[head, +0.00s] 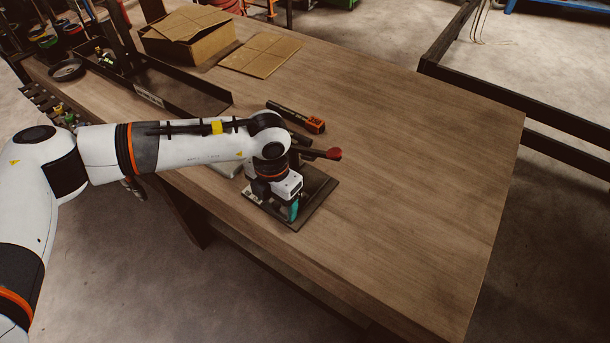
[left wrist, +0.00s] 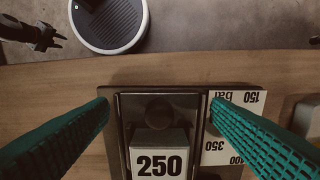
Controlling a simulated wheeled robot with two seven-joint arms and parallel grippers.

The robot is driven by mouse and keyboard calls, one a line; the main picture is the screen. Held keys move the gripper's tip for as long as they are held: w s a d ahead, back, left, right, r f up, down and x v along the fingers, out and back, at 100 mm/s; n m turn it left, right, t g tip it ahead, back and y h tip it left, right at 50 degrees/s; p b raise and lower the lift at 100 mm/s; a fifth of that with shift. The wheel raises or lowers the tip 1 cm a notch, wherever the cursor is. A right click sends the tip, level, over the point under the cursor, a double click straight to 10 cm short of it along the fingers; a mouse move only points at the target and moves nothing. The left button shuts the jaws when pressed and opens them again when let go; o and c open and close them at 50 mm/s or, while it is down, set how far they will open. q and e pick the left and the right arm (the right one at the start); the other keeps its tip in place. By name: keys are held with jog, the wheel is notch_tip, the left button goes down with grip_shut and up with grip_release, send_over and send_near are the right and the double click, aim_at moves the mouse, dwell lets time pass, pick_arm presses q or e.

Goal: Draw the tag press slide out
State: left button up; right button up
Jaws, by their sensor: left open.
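The tag press stands on a dark base plate (head: 318,200) near the table's front edge; a lever with a red knob (head: 333,154) sticks out from it. My left gripper (head: 291,207) points down over the press and hides much of it. In the left wrist view its two green fingers (left wrist: 160,106) are open, one on each side of the press slide, and hold nothing. The slide has a dark round knob (left wrist: 158,111) and a pale block marked 250 (left wrist: 160,162). I cannot tell whether a finger touches the slide.
White labels (left wrist: 235,105) lie beside the slide. An orange and black tool (head: 297,117) lies behind the press. A cardboard box (head: 190,38), a flat cardboard piece (head: 260,55) and a dark tray (head: 180,90) are farther back. The table's right side (head: 430,170) is clear.

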dwell(0.4)
pick_arm(q)
jog(key=shift+r+p, duration=1.5)
jog(key=shift+r, duration=3)
